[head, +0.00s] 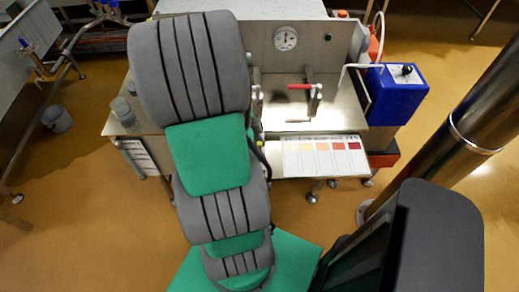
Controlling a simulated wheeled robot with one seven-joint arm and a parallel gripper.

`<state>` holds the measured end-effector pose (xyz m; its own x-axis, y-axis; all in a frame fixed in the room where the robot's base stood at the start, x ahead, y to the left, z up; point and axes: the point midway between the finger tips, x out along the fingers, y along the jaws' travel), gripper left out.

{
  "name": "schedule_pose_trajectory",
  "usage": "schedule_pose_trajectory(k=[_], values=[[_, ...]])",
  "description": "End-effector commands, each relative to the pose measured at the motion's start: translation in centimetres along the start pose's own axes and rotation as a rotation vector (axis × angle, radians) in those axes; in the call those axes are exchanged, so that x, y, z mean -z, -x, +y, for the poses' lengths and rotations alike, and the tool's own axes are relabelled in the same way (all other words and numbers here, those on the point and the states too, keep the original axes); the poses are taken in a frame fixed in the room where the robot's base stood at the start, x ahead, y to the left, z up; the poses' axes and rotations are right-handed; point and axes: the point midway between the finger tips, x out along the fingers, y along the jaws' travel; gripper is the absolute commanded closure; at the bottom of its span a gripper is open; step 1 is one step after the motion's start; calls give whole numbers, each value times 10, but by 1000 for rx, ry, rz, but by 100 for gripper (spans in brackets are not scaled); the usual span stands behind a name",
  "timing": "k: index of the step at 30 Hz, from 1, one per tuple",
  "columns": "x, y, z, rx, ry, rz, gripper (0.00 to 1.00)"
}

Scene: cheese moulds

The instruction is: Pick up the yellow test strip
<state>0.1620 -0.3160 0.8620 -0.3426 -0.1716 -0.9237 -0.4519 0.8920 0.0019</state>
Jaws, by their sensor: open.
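I cannot make out a separate yellow test strip in the head view. A white colour card (325,171) with several swatches, from pale yellow to dark red, lies along the front edge of the steel bench (342,118). My arm's grey and green links rise through the middle of the view and cover the left and centre of the bench.
A red-handled lever (300,86) stands on the bench below a round gauge (286,38). A blue box (397,95) with a bent pipe is at the right. A glass jar (122,110) is at the left end. A steel pole (470,120) stands on the right.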

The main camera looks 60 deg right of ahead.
Motion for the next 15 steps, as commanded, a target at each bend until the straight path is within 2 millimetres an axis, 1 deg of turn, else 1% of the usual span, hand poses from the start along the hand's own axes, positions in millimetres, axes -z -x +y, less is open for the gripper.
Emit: schedule_pose_trajectory(k=[5,6,15], values=[[0,0,0,1,0,-1,58],[0,0,0,2,0,-1,60],[0,0,0,2,1,-1,84]])
